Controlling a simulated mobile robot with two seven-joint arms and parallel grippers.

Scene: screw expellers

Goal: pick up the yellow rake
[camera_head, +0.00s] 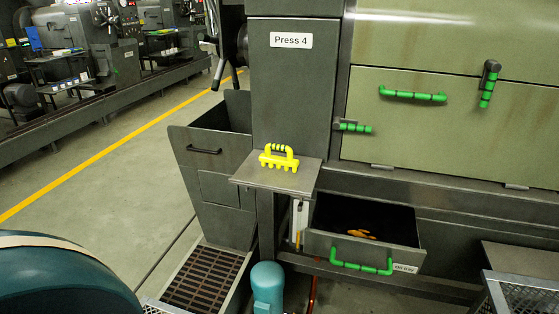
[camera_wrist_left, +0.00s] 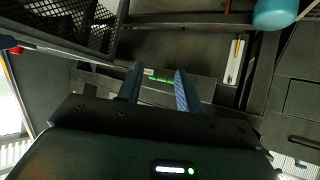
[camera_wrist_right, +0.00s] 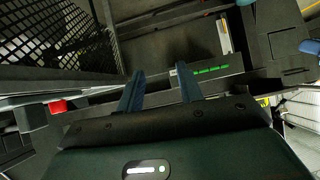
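The yellow rake (camera_head: 279,158) stands on a small grey shelf (camera_head: 262,180) under the "Press 4" label in the head view. It has a handle loop on top and short teeth below. No gripper is near it, and neither gripper shows in the head view. My left gripper (camera_wrist_left: 160,85) is open and empty in the left wrist view. My right gripper (camera_wrist_right: 162,83) is open and empty in the right wrist view. I cannot make out the rake in either wrist view.
Below the shelf, a drawer with a green handle (camera_head: 361,268) stands open with orange material (camera_head: 361,234) inside. A dark bin (camera_head: 212,150) is left of the shelf. A teal cylinder (camera_head: 267,288) and a floor grate (camera_head: 203,278) are below. Mesh (camera_head: 530,298) is at lower right.

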